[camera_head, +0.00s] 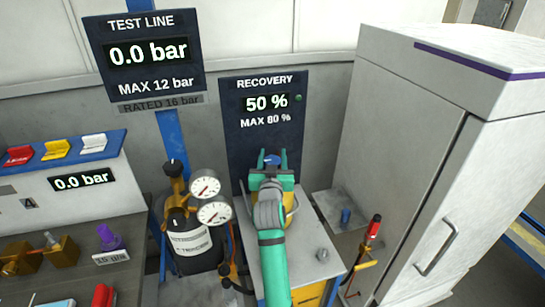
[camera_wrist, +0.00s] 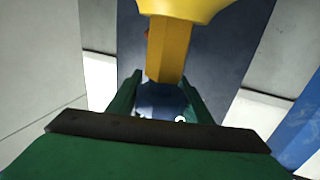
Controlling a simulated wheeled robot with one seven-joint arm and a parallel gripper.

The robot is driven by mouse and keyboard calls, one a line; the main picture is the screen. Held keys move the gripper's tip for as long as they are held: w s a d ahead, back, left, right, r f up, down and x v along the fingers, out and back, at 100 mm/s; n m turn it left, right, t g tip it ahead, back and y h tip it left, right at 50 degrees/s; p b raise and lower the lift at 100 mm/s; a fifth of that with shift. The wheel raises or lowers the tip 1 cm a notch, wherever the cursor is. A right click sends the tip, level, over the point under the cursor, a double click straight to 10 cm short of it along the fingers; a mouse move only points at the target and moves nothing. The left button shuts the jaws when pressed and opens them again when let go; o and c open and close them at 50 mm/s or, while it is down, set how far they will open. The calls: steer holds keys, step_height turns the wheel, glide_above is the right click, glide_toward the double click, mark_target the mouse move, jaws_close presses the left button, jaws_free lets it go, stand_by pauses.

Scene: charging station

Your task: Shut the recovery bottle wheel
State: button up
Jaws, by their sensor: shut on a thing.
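The recovery bottle is yellow and mostly hidden behind my arm in the head view; its yellow neck (camera_wrist: 172,48) shows in the wrist view. The blue wheel (camera_wrist: 160,98) sits at the end of this neck, between my green fingers. It also shows in the head view (camera_head: 271,160), with only a small part visible. My gripper (camera_head: 269,157) is shut on the blue wheel, one finger on each side of it. The dark recovery panel (camera_head: 265,133) behind it reads 50 % and MAX 80 %, with a small green light at its right.
A tall white cabinet (camera_head: 400,120) stands close on the right. Two round gauges (camera_head: 210,200) and a dark bottle with a white label (camera_head: 190,240) stand close on the left. A red-topped tool (camera_head: 373,228) and a blue knob (camera_head: 346,216) are at the lower right.

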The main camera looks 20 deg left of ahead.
steer(key=m+h, duration=0.2)
steer(key=h, duration=0.1)
steer(key=d+m+h, duration=0.1)
steer(key=m+h, duration=0.1)
steer(key=h, duration=0.2)
steer(key=shift+m, duration=0.3)
steer(key=m+h, duration=0.2)
steer(key=h, duration=0.1)
steer(key=d+m+g+h, duration=0.1)
steer(key=m+h, duration=0.1)
steer(key=h, duration=0.1)
steer(key=shift+s+d+g, duration=0.1)
steer(key=shift+s+g, duration=0.05)
steer(key=shift+g, duration=0.15)
steer(key=shift+s+d+m+g+h, duration=0.3)
steer(key=shift+m+g+h, duration=1.15)
steer(key=shift+g, duration=0.1)
steer(key=shift+s+d+m+g+h, duration=0.25)
steer(key=shift+d+m+g+h, duration=0.1)
steer(key=shift+m+g+h, duration=1.1)
steer(key=shift+s+d+m+g+h, duration=0.3)
steer(key=shift+m+g+h, duration=1)
steer(key=shift+g+h, duration=0.3)
steer(key=shift+s+d+m+g, duration=0.1)
steer(key=shift+m+g, duration=0.2)
steer(key=shift+g, duration=0.2)
steer(key=shift+f, duration=0.1)
steer(key=o, duration=1.1)
steer(key=shift+c, duration=0.2)
steer(key=shift+r, duration=0.2)
